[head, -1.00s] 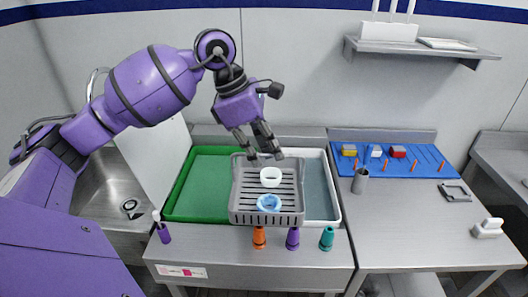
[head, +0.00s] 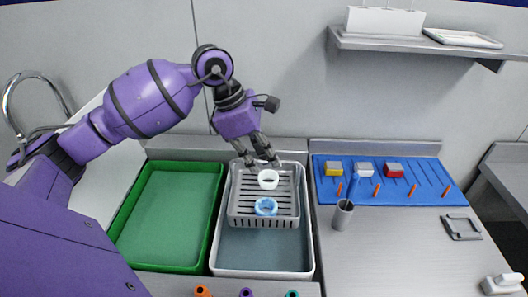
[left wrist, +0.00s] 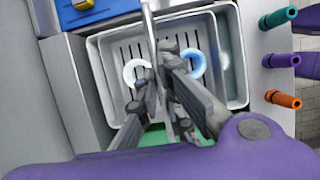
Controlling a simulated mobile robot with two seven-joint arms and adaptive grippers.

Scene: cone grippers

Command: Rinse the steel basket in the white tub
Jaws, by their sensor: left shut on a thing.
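The grey slotted steel basket (head: 264,221) is at the back half of the white tub (head: 311,262), lined up within its side walls. I cannot tell whether it hangs just above the tub's floor or rests on it. A white ring (head: 268,180) and a blue ring (head: 266,206) lie in the basket. My left gripper (head: 262,164) reaches down from above and is shut on the basket at its back side. In the left wrist view the fingers (left wrist: 163,88) cover part of the basket (left wrist: 208,40). My right gripper is not in view.
A green tub (head: 165,212) stands directly left of the white tub. A steel cup (head: 342,218) and a blue board (head: 415,190) with coloured blocks are to the right.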

